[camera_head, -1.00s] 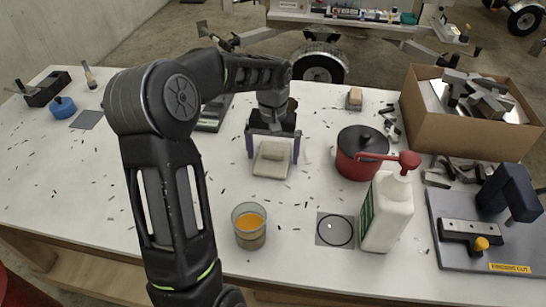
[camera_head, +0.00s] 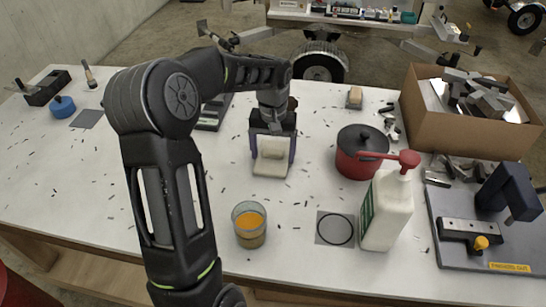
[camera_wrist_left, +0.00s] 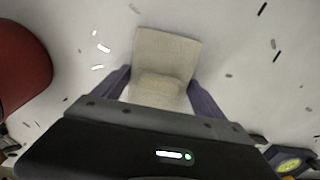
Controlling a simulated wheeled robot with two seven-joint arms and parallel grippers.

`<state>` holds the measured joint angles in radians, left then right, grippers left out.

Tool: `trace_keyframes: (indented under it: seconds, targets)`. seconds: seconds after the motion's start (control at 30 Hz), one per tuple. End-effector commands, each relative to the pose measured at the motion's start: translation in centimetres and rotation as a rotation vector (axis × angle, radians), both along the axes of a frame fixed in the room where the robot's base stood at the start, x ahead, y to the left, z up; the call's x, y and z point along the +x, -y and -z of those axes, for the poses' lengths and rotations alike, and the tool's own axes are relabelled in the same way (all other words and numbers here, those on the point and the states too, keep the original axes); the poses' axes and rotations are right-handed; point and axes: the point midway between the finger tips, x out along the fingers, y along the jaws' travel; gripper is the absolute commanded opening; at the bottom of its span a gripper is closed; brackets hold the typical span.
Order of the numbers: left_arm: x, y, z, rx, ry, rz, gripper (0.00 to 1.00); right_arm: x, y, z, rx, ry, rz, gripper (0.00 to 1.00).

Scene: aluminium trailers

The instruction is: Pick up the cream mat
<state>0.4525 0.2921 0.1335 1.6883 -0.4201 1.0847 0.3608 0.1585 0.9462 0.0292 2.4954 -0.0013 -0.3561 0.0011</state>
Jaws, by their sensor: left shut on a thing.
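The cream mat (camera_head: 271,168) is a small folded pad on the white table, in the middle of the head view. My left gripper (camera_head: 272,158) reaches it from behind, with one finger on each side, shut on the mat. In the left wrist view the mat (camera_wrist_left: 165,56) extends out from between the two purple fingers (camera_wrist_left: 160,92). I cannot tell whether the mat is clear of the table. My right gripper is not in view.
A red pot (camera_head: 358,152) stands right of the mat. A glass of orange liquid (camera_head: 249,226), a white pump bottle (camera_head: 387,210) and a grey square with a ring (camera_head: 335,228) are nearer the front. A cardboard box (camera_head: 455,130) holds metal offcuts. Small shavings litter the table.

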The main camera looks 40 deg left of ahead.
Motion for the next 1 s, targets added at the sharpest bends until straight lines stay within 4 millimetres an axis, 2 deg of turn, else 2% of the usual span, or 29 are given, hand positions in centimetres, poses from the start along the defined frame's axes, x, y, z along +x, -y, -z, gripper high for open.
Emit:
trace_keyframes:
  seconds: [0.03, 0.33, 0.63, 0.77, 1.0]
  targets:
    - [0.0, 0.0, 0.0, 0.000, 0.000, 0.000, 0.66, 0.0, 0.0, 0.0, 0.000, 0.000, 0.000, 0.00]
    - [0.0, 0.0, 0.0, 0.000, 0.000, 0.000, 0.41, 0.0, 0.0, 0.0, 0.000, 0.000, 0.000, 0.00]
    - [0.0, 0.0, -0.3, 0.001, 0.002, 0.000, 0.41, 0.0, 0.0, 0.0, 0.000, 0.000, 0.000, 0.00]
    - [0.1, 0.0, -1.7, 0.002, 0.004, 0.000, 0.41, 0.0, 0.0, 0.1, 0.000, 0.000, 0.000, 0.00]
    - [0.1, 0.0, -6.2, 0.002, 0.005, 0.001, 0.41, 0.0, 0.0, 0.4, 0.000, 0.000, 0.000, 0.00]
